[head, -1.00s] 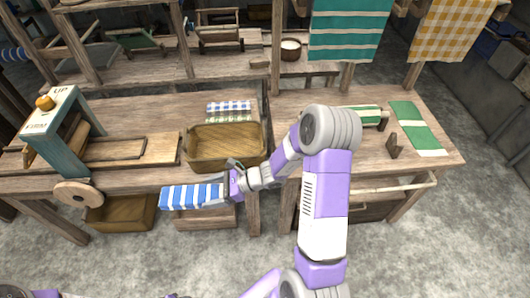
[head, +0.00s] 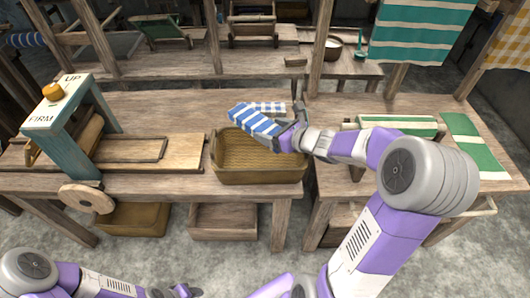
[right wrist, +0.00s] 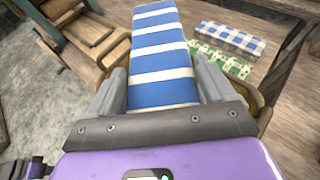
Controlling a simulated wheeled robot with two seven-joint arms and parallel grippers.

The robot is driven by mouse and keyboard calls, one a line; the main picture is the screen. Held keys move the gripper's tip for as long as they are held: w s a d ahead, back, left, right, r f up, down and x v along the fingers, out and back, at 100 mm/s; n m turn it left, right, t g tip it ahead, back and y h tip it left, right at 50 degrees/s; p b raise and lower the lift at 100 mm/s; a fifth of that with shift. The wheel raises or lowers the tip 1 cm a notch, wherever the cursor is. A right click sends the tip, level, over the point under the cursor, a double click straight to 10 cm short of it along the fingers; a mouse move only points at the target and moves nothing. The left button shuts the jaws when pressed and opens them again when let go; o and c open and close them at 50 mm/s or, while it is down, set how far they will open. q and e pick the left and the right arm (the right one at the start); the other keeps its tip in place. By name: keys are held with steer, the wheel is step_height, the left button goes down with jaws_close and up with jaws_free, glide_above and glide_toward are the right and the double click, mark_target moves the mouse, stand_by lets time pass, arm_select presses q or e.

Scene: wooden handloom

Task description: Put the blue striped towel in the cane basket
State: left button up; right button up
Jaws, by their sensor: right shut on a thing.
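The blue striped towel (head: 254,127) is a long folded piece with white bands. My right gripper (head: 291,134) is shut on its near end. In the right wrist view the towel (right wrist: 162,62) runs straight out from between the fingers (right wrist: 163,92). The cane basket (head: 259,177) stands on the bench, and the towel is above its back part. I cannot tell whether the towel touches the basket. The basket's rim shows partly behind my right gripper in the wrist view. My left arm shows at the lower left; its gripper (head: 176,292) is at the bottom edge, its jaws unclear.
A blue checked cloth (right wrist: 229,37) and a green patterned cloth (right wrist: 220,61) lie behind the basket. A teal press with an orange knob (head: 53,91) stands at the left. Green striped cloths (head: 473,142) lie at the right. Hanging cloths (head: 424,31) are at the back right.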

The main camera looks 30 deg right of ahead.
step_height(320, 180, down, 2)
steer(key=shift+s+b, duration=0.1)
steer(key=shift+b, duration=0.2)
steer(key=shift+f+b, duration=1)
steer(key=shift+f, duration=1.3)
steer(key=shift+f+b, duration=0.55)
steer(key=shift+b, duration=0.1)
steer(key=o, duration=0.9)
steer(key=shift+o, duration=0.2)
steer(key=shift+r, duration=0.1)
